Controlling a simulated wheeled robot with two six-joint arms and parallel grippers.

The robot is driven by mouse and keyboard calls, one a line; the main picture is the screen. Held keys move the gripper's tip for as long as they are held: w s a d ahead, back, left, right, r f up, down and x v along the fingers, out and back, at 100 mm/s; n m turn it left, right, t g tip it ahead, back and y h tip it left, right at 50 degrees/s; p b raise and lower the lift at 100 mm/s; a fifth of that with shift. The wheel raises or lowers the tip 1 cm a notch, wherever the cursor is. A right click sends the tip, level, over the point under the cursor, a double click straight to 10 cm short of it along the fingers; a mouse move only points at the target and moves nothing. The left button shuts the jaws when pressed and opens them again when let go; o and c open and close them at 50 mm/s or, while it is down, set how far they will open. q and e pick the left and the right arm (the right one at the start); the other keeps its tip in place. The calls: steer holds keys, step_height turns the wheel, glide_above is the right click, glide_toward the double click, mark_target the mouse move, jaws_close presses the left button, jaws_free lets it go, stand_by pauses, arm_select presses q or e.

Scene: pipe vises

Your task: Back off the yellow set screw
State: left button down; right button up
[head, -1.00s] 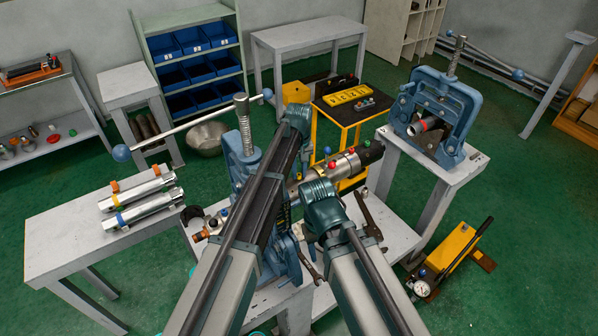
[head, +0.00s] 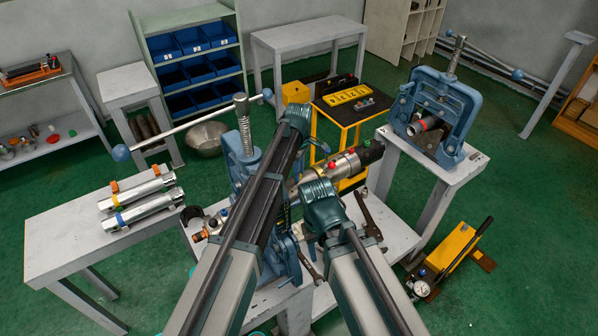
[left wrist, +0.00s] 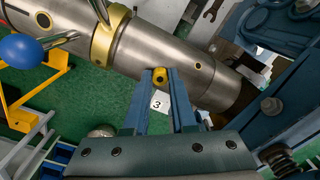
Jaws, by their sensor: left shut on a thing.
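The yellow set screw (left wrist: 160,74) shows in the left wrist view, against the lower side of a steel pipe. My left gripper (left wrist: 161,82) is shut on it, with the screw between the fingertips. The steel pipe (left wrist: 165,45) has a brass collar (left wrist: 108,35). In the head view the pipe (head: 339,166) lies in the blue vise (head: 240,165) on the middle bench, with coloured knobs on it. The left arm hides the screw and the fingertips there. My right arm reaches in beside it, but its gripper fingers do not show.
A second blue vise (head: 436,110) stands on the right bench. Steel cylinders (head: 143,207) lie on the left bench. Wrenches (head: 367,216) lie on the middle bench. A yellow pump (head: 452,250) stands on the green floor. A long vise handle (head: 190,125) sticks out left.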

arm_select(q)
steer(key=shift+s+n, duration=0.1)
steer(key=shift+n, duration=0.7)
steer(key=shift+a, duration=0.1)
steer(key=c, duration=0.7)
jaws_free()
steer(key=shift+c, duration=0.2)
steer(key=shift+r, duration=0.1)
step_height(320, 180, up, 14)
steer(key=p, duration=1.4)
steer(key=shift+f, duration=0.25)
